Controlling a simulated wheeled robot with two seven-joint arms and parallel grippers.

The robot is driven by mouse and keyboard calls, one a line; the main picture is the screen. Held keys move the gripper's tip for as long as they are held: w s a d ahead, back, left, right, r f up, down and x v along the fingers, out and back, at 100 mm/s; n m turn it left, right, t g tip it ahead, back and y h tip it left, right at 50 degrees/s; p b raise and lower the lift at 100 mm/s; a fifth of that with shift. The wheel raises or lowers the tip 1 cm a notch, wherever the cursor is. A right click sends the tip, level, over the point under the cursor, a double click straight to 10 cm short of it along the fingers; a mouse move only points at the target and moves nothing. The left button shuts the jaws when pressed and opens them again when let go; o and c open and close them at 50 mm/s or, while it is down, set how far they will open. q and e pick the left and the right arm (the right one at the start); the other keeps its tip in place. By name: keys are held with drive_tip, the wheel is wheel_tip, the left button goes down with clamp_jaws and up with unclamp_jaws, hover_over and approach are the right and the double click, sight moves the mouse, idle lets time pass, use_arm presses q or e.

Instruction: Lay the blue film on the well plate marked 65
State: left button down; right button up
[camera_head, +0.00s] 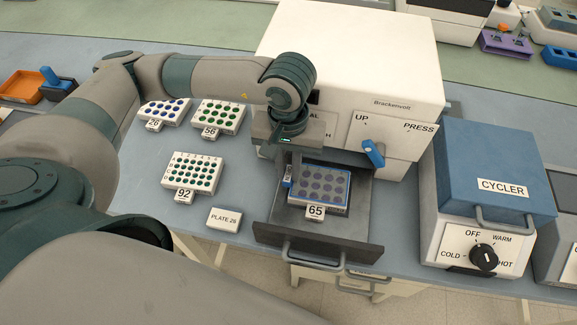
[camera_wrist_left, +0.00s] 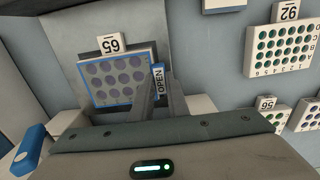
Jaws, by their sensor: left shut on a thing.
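The well plate marked 65 (camera_head: 316,211) sits in the open drawer of the white machine; it also shows in the left wrist view (camera_wrist_left: 112,44). The blue film (camera_head: 322,182) is over its wells, which look purple through it; its blue edge frames the plate top in the wrist view (camera_wrist_left: 108,80). I cannot tell whether the film touches the plate all over. My right gripper is not in view.
The drawer (camera_head: 352,228) has raised walls and a front handle. The white machine (camera_head: 350,50) stands behind, with a blue lever (camera_head: 373,153). Plates 92 (camera_head: 194,172), 56 (camera_head: 220,116) and another stand left. The blue-lidded cycler (camera_head: 490,165) is right.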

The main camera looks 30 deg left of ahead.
use_arm(q)
drive_tip(key=shift+f+b, duration=0.25)
drive_tip(key=shift+b, duration=0.05)
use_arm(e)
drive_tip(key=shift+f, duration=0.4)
use_arm(q)
drive_tip(key=c, duration=1.6)
unclamp_jaws()
drive_tip(key=shift+c, duration=0.2)
drive_tip(key=shift+r, duration=0.1)
